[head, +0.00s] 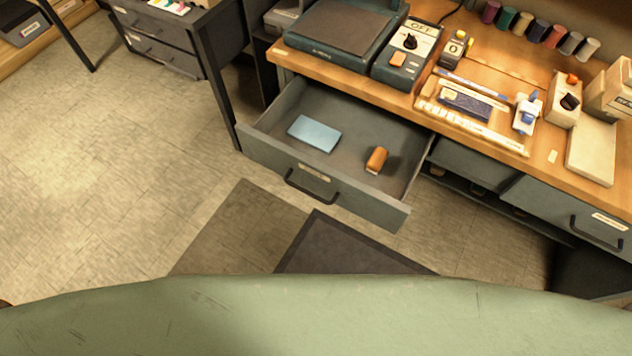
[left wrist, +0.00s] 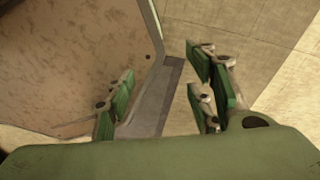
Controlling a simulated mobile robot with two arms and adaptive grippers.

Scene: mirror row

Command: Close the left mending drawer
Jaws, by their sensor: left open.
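The left mending drawer (head: 350,200) is a grey drawer pulled well out from under the wooden bench in the head view. Its front panel carries a dark bar handle (head: 312,192) and a small label. A light blue flat item (head: 314,133) and an orange-brown block (head: 376,160) lie inside it. My left gripper (left wrist: 160,92) shows only in the left wrist view; its green-padded fingers are apart with nothing between them. The gripper is not visible near the drawer in the head view. My right gripper is not in view.
The bench top (head: 420,98) holds a dark machine (head: 340,40), a switch box (head: 408,50) and several thread spools. A second drawer (head: 572,212) at right is shut. Floor mats (head: 240,230) lie before the open drawer. Bare floor (head: 120,150) is clear at left.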

